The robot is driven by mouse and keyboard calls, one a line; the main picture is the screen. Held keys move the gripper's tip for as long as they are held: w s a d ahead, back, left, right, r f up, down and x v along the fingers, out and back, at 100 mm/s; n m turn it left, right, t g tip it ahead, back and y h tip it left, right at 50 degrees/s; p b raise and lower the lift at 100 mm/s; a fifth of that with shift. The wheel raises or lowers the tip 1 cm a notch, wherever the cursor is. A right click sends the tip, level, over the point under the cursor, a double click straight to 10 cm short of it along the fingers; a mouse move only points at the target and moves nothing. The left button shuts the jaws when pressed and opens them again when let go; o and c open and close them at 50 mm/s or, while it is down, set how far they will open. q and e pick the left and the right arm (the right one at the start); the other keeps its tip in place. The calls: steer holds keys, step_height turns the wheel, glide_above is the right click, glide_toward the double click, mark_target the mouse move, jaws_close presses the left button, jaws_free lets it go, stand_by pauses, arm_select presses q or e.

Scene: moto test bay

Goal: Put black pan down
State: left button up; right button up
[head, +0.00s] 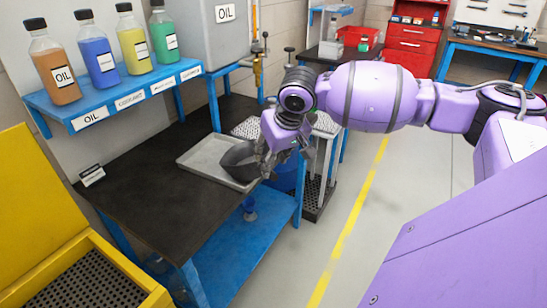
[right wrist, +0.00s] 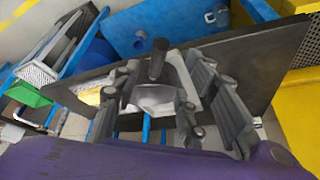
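The black pan (head: 238,162), a dark, rounded, scoop-like shape, is at the right end of the flat grey tray (head: 196,154) on the dark bench top. I cannot tell whether it rests fully on the tray. My right gripper (head: 264,166) is at the pan's right side, pointing down, and hides part of it. In the right wrist view the fingers (right wrist: 162,85) stand apart. A dark stub and a light grey surface show between them, and I see nothing clamped. Whether a finger touches the pan is unclear. My left gripper is not in view.
A blue shelf (head: 118,98) with several bottles stands behind the bench (head: 150,215). A small label stand (head: 92,175) is at the bench's left edge. A yellow bin (head: 45,262) is at front left. The bench top in front of the tray is clear.

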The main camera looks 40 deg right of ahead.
mark_target(255, 168)
steer(key=shift+w+d+f, duration=0.1)
steer(key=shift+w+f, duration=0.15)
steer(key=shift+f, duration=0.1)
steer(key=x, duration=0.7)
steer(key=shift+f+b, duration=0.1)
steer(key=shift+b, duration=0.3)
jaws_close()
